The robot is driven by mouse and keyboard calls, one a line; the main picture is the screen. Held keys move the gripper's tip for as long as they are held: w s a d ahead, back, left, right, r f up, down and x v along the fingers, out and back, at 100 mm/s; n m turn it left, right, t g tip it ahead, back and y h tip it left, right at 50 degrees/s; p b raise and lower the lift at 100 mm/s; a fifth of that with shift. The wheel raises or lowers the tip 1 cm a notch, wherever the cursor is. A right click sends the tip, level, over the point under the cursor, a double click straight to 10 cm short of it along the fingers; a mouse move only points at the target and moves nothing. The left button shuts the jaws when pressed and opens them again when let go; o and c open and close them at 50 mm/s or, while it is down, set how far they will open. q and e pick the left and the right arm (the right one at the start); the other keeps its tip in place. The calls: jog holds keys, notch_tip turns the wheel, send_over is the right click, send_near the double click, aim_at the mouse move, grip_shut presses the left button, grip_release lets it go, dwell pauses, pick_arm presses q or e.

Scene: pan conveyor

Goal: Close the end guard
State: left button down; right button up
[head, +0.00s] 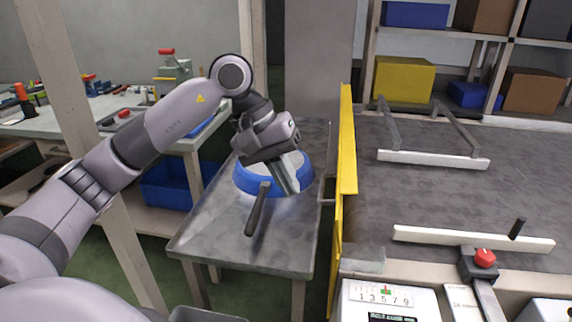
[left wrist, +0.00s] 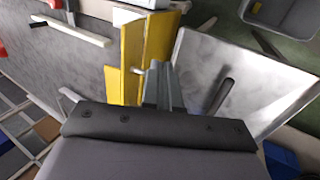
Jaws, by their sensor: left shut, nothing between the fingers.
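The end guard is a tall yellow panel (head: 347,150) at the left end of the conveyor, seen nearly edge-on in the head view. It also shows in the left wrist view (left wrist: 130,62), just beyond the fingers. A small bracket (head: 327,188) stands off its left side. My left gripper (head: 291,186) is shut and empty, pointing down above the side table, left of the guard and apart from it in the head view. Its fingers also show in the left wrist view (left wrist: 162,80). My right gripper is not in view.
A blue-rimmed pan (head: 244,184) with a dark handle (head: 256,210) is on the grey side table (head: 205,235), partly behind my left gripper. The conveyor belt (head: 430,195) carries white rails. A control panel (head: 390,300) stands at the front. A workbench is at the left.

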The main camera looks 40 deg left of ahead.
aim_at(323, 199)
pick_arm(q)
jog(key=w+d+f, duration=0.1)
jog(key=d+f, duration=0.1)
jog(key=d, duration=0.1)
jog(key=w+d+f+p, duration=0.1)
jog(key=d, duration=0.1)
jog(key=shift+w+d+f, duration=0.25)
jog(key=shift+w+f, duration=0.1)
jog(key=shift+w, duration=0.1)
